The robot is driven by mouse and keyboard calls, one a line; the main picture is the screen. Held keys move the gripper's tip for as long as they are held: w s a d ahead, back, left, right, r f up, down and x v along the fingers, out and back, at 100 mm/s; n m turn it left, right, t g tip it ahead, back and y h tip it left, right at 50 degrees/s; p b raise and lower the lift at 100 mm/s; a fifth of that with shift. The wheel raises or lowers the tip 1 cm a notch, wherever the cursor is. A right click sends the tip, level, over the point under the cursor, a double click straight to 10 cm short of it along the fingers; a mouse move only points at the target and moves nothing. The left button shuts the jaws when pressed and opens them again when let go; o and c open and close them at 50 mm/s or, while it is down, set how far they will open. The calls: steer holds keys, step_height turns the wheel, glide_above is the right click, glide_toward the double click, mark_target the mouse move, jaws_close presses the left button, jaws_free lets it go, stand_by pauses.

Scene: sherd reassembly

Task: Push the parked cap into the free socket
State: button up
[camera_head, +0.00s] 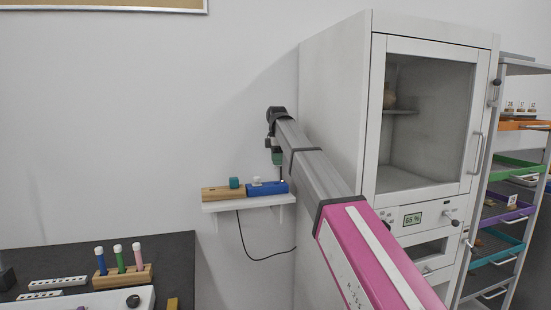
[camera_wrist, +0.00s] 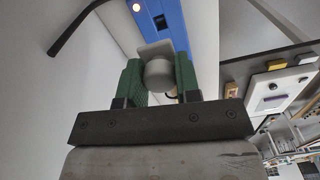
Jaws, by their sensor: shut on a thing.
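My gripper (camera_head: 277,160) points down above the right end of a blue block (camera_head: 268,188) on the wall shelf. In the wrist view its green fingers (camera_wrist: 158,82) are shut on a pale grey round cap (camera_wrist: 158,73), which has a flat light plate at its far side. The blue block (camera_wrist: 172,12) lies beyond the cap there, with a lit orange lamp and a dark square socket (camera_wrist: 160,21). In the head view a small white piece (camera_head: 257,181) shows on the blue block; I cannot tell whether it is the held cap. Contact beneath the cap is hidden.
A wooden block (camera_head: 222,193) with a teal cube (camera_head: 234,182) stands left of the blue block on the white shelf (camera_head: 238,204). A black cable hangs below. A white cabinet (camera_head: 336,110) stands close on the right. A dark table (camera_head: 180,250) with colored pegs is lower left.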

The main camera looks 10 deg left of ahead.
steer(key=shift+f, duration=2.85)
steer(key=shift+f, duration=0.9)
steer(key=o, duration=1.4)
steer(key=shift+r, duration=0.1)
steer(key=shift+r, duration=3.9)
steer(key=shift+s, duration=0.15)
